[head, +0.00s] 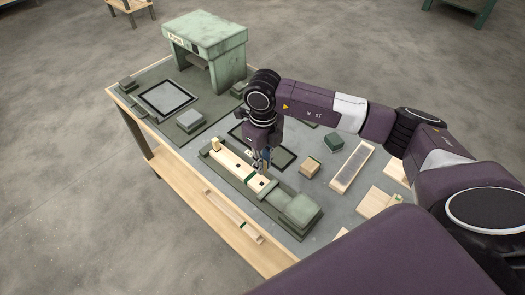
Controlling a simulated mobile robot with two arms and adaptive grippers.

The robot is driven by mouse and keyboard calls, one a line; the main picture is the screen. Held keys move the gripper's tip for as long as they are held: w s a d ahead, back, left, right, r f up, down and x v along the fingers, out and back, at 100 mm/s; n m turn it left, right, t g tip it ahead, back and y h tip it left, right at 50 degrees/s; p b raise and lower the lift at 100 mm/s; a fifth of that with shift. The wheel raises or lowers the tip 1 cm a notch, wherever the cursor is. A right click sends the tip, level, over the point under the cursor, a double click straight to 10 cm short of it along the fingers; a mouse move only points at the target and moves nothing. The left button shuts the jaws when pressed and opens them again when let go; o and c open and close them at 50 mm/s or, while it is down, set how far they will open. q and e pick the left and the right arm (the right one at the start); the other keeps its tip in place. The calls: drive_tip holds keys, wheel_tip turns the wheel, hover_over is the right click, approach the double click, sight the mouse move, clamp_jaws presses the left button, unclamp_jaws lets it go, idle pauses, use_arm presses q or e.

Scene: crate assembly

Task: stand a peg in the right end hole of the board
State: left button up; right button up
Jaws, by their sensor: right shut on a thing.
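The light wooden board (234,168) lies in a green-grey fixture (284,219) near the front edge of the table. A wooden peg (215,144) stands at the board's left end. A dark hole (263,183) shows near its right end, beside a green band. My right gripper (262,163) points down just above the right half of the board. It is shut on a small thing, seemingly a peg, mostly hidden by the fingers. I cannot tell whether that thing touches the board. My left gripper is not in view.
A green block (299,210) sits at the fixture's right end. Small wooden block (309,167), long wooden tray (352,168) and other wooden pieces lie to the right. A green stand (207,42) rises at the back left. A slatted piece (234,215) lies below the front edge.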

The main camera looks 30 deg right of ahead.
drive_tip(key=shift+s+a+f, duration=0.1)
drive_tip(key=shift+s+f, duration=0.05)
drive_tip(key=shift+a+f, duration=0.1)
drive_tip(key=shift+f, duration=0.1)
drive_tip(key=shift+f+b, duration=0.45)
drive_tip(key=shift+f, duration=0.6)
drive_tip(key=shift+f+b, duration=1.5)
drive_tip(key=shift+f, duration=0.2)
use_arm(q)
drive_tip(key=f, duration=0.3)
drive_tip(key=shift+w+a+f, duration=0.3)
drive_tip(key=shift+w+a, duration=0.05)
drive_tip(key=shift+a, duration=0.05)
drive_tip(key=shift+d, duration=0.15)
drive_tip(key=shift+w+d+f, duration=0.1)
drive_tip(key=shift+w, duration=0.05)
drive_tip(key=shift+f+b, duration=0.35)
drive_tip(key=shift+b, duration=0.1)
use_arm(e)
drive_tip(key=shift+f, duration=0.15)
